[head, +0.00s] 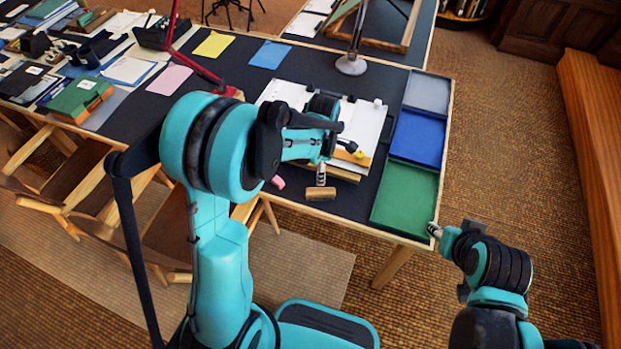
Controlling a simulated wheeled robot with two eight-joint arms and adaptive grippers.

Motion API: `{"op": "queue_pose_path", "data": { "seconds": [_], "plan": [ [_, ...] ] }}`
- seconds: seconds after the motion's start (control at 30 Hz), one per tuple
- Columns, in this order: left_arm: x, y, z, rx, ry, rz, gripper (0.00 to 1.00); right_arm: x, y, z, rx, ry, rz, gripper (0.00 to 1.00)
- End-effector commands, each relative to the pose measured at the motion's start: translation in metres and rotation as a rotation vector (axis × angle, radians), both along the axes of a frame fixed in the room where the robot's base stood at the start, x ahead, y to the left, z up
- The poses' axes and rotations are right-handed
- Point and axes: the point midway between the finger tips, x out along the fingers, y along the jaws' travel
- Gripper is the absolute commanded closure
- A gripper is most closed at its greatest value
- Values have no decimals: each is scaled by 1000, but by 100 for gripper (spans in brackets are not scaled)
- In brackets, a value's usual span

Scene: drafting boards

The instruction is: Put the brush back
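The brush (320,194), a small wooden block, is at the front edge of the dark drafting table (300,206). My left arm reaches over the table from the left. Its gripper (321,181) points down, with its grey fingertips at the top of the brush, and looks shut on it. I cannot tell whether the brush touches the table. My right gripper (434,230) is by the front right corner of the table, beside the green tray (404,199). It is small and seen at an angle, so its opening is unclear.
A blue tray (418,138) and a grey tray (428,93) line the right edge behind the green one. A white drawing board (370,120) lies behind my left gripper, partly hidden. A pink eraser (277,182) lies left of the brush. A lamp base (351,65) stands farther back.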

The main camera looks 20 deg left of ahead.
Motion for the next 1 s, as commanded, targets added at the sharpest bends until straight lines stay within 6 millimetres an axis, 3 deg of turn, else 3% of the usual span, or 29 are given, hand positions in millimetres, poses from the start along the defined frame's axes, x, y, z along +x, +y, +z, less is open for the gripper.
{"op": "queue_pose_path", "data": {
  "seconds": [0.17,0.3,0.5,0.8,1.0],
  "plan": [
    [-26,6,52,18,-102,-311,55,0,0,0,0,0,0,58],
    [-56,12,94,77,-211,-655,55,0,0,0,0,0,0,58],
    [-105,19,132,234,-339,-1136,55,0,0,0,0,0,0,58],
    [-158,26,145,520,-415,-1678,55,0,0,0,0,0,0,58],
    [-166,27,145,593,-416,-1785,55,0,0,0,0,0,0,58]
  ]
}}
